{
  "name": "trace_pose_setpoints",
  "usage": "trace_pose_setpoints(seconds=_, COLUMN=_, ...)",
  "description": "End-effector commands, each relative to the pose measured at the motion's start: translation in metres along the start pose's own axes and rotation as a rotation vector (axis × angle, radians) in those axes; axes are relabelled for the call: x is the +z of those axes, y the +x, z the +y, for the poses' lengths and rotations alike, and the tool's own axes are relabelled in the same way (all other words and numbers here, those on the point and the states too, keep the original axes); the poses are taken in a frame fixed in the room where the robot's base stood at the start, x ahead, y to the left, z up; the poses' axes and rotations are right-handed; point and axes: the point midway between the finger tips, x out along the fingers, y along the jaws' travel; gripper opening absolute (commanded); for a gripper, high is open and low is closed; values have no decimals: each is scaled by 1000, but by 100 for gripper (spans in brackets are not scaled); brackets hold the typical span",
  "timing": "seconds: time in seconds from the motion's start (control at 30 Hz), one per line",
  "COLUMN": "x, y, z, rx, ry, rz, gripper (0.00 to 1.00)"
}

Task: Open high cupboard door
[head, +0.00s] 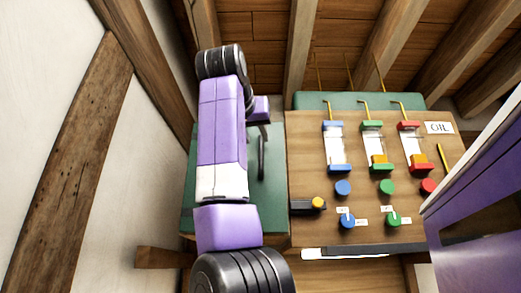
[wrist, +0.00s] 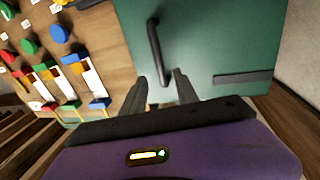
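The green cupboard door (head: 273,200) is behind my arm in the head view and looks shut. It fills the upper right of the wrist view (wrist: 225,40). Its dark upright bar handle (head: 262,157) is near the door's right edge; the handle also shows in the wrist view (wrist: 155,45). My gripper (wrist: 161,76) is open, with its two fingers apart. One end of the handle appears between the fingertips in the wrist view; I cannot tell whether they touch it. In the head view the fingers are mostly hidden by my wrist.
A wooden panel (head: 301,180) with coloured gauges, knobs and an "OIL" label stands right beside the door. A purple body (head: 480,200) juts in at the right. A plastered wall (head: 105,170) with timber beams is close on the left. A dark strip (wrist: 243,77) lies on the door.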

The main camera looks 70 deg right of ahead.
Motion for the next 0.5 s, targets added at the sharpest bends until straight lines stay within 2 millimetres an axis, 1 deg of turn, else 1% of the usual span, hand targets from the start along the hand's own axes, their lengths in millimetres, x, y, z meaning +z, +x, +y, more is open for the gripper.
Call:
trace_pose_setpoints(seconds=0.07, x=4, y=3, z=0, rx=0, ry=0, rz=-17, gripper=36)
trace_pose_setpoints(seconds=0.17, x=4, y=13, z=0, rx=1, ry=1, rz=-20, gripper=36)
trace_pose_setpoints(seconds=0.4, x=3, y=50, z=0, rx=2, ry=-1, rz=-19, gripper=36)
trace_pose_setpoints(seconds=0.5, x=3, y=63, z=0, rx=1, ry=0, rz=-19, gripper=36)
